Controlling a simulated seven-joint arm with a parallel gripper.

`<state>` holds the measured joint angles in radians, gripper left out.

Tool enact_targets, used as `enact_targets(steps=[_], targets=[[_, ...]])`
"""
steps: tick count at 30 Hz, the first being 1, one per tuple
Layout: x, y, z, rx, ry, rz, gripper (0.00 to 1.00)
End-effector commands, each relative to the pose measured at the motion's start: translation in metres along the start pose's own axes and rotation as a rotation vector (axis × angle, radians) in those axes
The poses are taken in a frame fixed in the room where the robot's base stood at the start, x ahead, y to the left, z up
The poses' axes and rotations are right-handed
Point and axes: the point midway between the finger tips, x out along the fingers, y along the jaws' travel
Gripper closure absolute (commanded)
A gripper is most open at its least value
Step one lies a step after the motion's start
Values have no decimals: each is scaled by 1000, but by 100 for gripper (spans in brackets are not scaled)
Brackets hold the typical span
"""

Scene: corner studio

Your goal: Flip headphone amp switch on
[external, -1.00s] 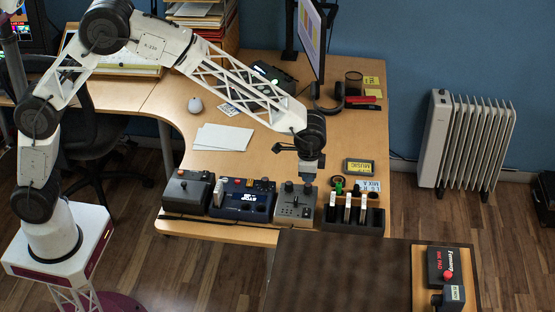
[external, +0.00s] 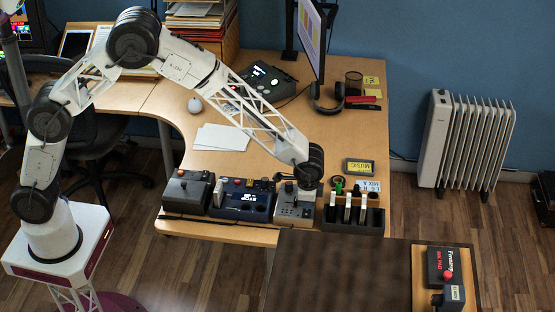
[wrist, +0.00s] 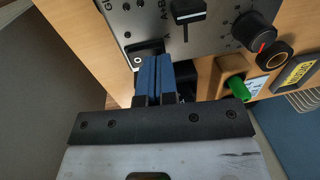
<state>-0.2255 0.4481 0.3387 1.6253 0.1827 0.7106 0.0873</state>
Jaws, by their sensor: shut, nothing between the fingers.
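The headphone amp appears to be the grey box (external: 295,208) at the desk's front edge, right of the blue-screened unit. Its grey panel (wrist: 215,42) fills the top of the wrist view, with a black lever (wrist: 187,14), a black knob with a red mark (wrist: 254,31) and a dark switch-like part (wrist: 143,52). My gripper (wrist: 154,58) is shut and empty. Its blue fingertips are at that dark part's right end; I cannot tell whether they touch. They hide some of the panel edge, and the switch position is unclear. In the external view my gripper (external: 304,183) is low over the box's back edge.
The blue-screened unit (external: 242,201) and a grey box with a joystick (external: 187,193) stand left of the amp. A black holder with white-topped items (external: 367,220) stands close on its right. A green plug-like item (wrist: 238,88) is near my fingers. White paper (external: 221,137) lies behind.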

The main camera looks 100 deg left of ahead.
Motion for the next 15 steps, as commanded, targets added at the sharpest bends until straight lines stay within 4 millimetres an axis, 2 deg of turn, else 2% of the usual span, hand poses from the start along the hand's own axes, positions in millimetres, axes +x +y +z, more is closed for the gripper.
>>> enact_targets(steps=[5, 15], targets=[[6, 0, 0, 0, 0, 0, 100], [7, 0, 0, 0, 0, 0, 100]])
